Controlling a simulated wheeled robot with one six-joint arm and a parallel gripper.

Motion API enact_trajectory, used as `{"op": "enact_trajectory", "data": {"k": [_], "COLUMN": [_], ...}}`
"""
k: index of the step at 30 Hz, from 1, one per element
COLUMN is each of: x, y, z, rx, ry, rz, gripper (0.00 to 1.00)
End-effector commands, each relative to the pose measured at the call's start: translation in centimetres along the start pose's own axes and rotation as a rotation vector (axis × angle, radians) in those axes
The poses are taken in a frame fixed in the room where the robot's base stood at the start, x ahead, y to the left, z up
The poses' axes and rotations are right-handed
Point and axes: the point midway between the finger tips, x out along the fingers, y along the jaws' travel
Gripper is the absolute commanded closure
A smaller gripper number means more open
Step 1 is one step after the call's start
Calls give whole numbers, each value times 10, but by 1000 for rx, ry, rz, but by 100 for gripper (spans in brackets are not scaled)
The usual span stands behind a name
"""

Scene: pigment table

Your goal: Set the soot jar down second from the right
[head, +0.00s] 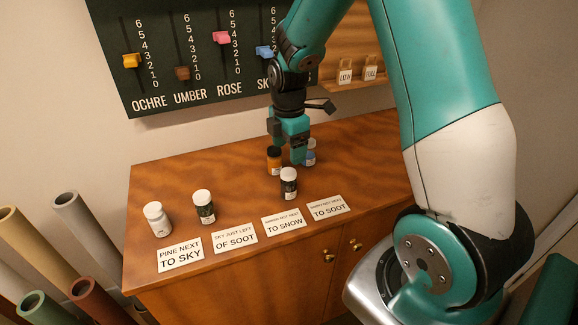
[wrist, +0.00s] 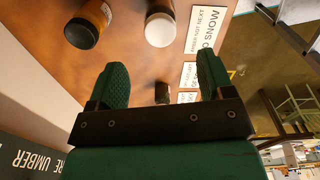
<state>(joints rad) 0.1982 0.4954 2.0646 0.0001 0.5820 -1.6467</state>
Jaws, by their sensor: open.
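A near-black jar with a white cap (head: 289,183), which looks like the soot jar, stands upright in front of my gripper (head: 288,153). What seems to be its cap shows at the top of the wrist view (wrist: 160,29). My gripper is open and empty, low over the table. Behind it stand an orange jar with a black cap (head: 274,160) and a blue jar with a white cap (head: 311,154), partly hidden by a finger. A dark greenish jar (head: 204,207) and a white jar (head: 157,219) stand at the left.
Several cards lie along the front edge of the wooden table (head: 150,185): "Pine next to sky" (head: 181,253), "Sky just left of soot" (head: 235,237), one ending "to snow" (head: 284,223), one ending "to soot" (head: 328,206). A slider board (head: 160,85) hangs behind.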

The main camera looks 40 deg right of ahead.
Motion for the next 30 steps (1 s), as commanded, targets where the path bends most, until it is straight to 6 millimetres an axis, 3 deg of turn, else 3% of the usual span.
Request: {"op": "enact_trajectory", "data": {"k": [7, 11, 15, 18, 21, 25, 30], "x": [-28, -55, -94, -116, -130, -138, -141], "y": [-2, -23, -79, -131, -180, -226, -248], "z": [-7, -47, -113, -151, -176, -191, -196], "rx": [17, 121, 331, 490, 626, 749, 816], "ry": [8, 59, 165, 236, 286, 315, 322], "rz": [7, 25, 18, -26, -84, -153, -192], "gripper": [26, 26, 26, 26, 26, 26, 26]}}
